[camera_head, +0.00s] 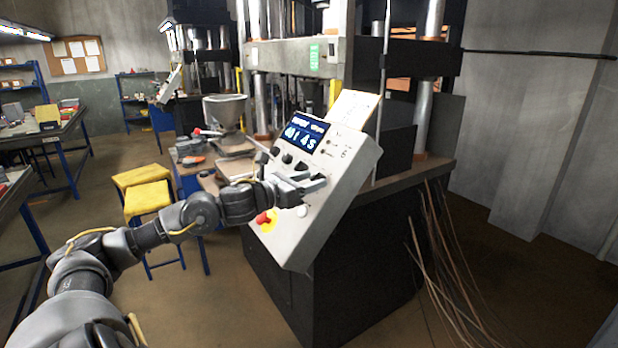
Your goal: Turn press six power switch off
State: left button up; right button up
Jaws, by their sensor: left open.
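A tilted grey control panel (337,190) stands on the front of a large press. Its blue screen (301,135) is lit and shows digits. Dark knobs (288,159) sit below the screen, and a red button on a yellow plate (265,219) is near the lower edge. A pale round button (301,211) is to its right. My left gripper (312,184) is open in front of the middle of the panel and hides part of it. I cannot tell whether it touches the panel, or which control is the power switch. My right gripper is not in view.
The black press base (330,290) stands below the panel, with loose cables (440,260) hanging at its right. A yellow stool (147,197) and a cluttered bench with a metal hopper (224,110) are at the left. Floor at the right is clear.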

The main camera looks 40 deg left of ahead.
pick_arm(q)
jog(key=shift+w, duration=0.1)
jog(key=shift+c, duration=0.3)
jog(key=c, duration=0.9)
